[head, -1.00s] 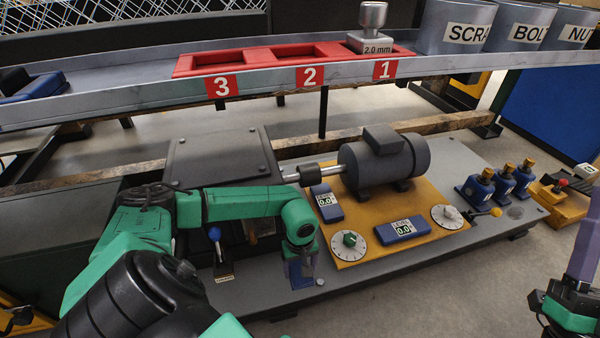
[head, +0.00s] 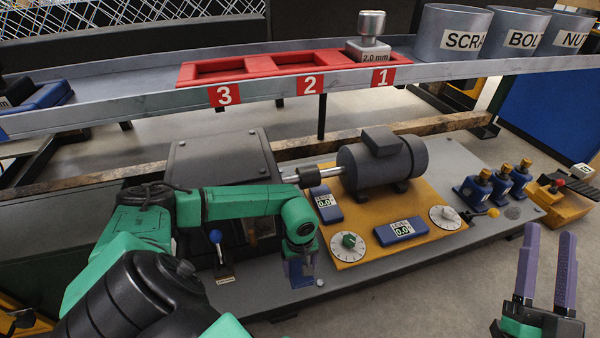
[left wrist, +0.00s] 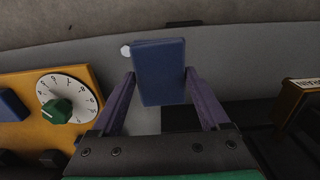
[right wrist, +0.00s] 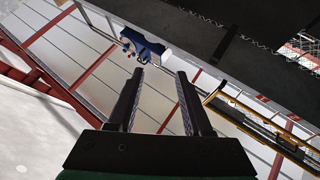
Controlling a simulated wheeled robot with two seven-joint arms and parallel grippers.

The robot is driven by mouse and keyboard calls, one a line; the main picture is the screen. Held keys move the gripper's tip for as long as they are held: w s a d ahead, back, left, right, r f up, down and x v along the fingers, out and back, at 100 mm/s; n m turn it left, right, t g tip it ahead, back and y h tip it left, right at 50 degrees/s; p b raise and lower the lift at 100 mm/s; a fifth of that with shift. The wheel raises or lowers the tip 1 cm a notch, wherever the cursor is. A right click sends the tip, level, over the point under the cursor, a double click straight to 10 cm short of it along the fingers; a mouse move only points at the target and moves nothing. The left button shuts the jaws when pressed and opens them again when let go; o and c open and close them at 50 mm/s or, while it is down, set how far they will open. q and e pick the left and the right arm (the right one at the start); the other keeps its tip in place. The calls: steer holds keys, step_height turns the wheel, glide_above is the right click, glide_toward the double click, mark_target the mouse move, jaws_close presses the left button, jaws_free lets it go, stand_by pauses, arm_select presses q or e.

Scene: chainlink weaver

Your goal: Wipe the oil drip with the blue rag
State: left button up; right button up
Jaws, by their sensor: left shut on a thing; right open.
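My left gripper (head: 300,262) is pointed down over the front edge of the grey base plate (head: 262,292). It is shut on the blue rag (left wrist: 160,72), a flat blue block between its fingers in the left wrist view. In the head view the rag (head: 301,277) is low at the plate's front, partly covered by the fingers. I cannot tell whether it touches the plate. I make out no sure oil drip; a round dark grey patch (head: 513,213) lies on the plate's right end. My right gripper (head: 545,270) is open and empty, off the plate's right front.
A blue-knobbed lever (head: 218,247) stands left of my left gripper. A shelf with a red tray (head: 243,72) runs behind.

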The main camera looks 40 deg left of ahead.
steer(key=shift+m+g+h, duration=0.3)
steer(key=shift+g+h, duration=0.2)
steer(key=shift+g, duration=0.1)
steer(key=shift+a+f, duration=0.15)
steer(key=shift+f, duration=0.95)
steer(key=shift+a+f, duration=0.1)
steer(key=shift+f, duration=0.95)
